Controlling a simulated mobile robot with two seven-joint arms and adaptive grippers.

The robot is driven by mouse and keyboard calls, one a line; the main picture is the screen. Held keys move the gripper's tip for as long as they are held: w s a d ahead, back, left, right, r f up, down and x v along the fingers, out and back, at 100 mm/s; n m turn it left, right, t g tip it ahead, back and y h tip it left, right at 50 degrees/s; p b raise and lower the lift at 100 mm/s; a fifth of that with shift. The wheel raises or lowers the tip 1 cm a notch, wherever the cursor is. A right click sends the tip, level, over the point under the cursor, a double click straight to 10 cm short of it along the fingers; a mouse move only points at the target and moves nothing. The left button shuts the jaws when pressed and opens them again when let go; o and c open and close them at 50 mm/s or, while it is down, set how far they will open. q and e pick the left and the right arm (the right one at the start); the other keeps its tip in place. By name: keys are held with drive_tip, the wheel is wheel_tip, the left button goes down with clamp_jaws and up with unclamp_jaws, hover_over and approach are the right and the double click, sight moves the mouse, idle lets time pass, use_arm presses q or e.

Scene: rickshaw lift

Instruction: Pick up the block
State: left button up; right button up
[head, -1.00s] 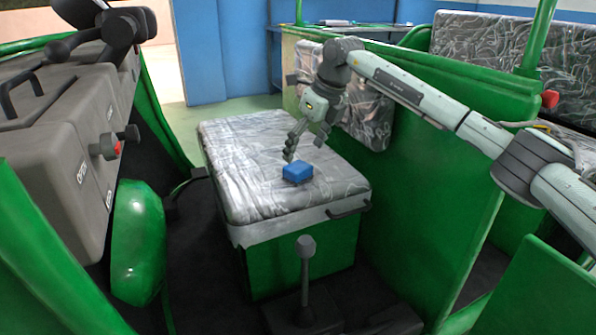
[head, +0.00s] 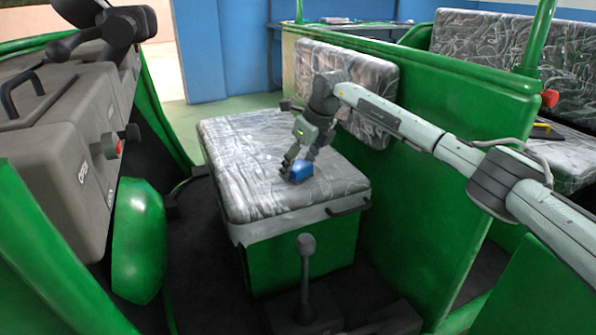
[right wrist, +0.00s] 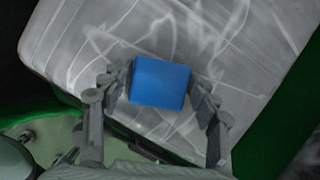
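The blue block (head: 302,171) lies on the grey patterned seat cushion (head: 240,150), toward its right side. My right gripper (head: 292,172) is down at the block, reaching it from above. In the right wrist view the block (right wrist: 160,82) sits between the two fingers of my right gripper (right wrist: 161,86). The fingers stand apart, one at each side of the block and very close to its edges. Firm contact on both sides cannot be made out, and the block appears to rest on the cushion. My left gripper is not in view.
A green partition (head: 440,150) with a padded backrest (head: 345,85) stands right of the seat, under my right arm. A lever (head: 305,265) stands in front. A grey dashboard (head: 50,140) and a green rounded part (head: 138,240) are at left. The cushion's left part is clear.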

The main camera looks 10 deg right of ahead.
sight(298, 164)
drive_tip(key=c, duration=0.8)
drive_tip(key=shift+r, duration=0.5)
wheel_tip(298, 164, up, 3)
drive_tip(key=shift+f, duration=0.15)
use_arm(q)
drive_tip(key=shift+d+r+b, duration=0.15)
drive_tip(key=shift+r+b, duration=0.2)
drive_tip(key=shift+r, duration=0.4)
use_arm(e)
drive_tip(key=s+a+r, duration=0.1)
drive_tip(key=a+r, duration=0.1)
drive_tip(key=a, duration=0.1)
drive_tip(key=s+a+r, duration=0.2)
drive_tip(key=a+r, duration=0.1)
drive_tip(key=a, duration=0.1)
drive_tip(key=s+a+r, duration=0.2)
drive_tip(key=a, duration=0.1)
drive_tip(key=shift+s+a+r, duration=0.1)
drive_tip(key=shift+a+r, duration=0.1)
drive_tip(key=shift+a, duration=0.05)
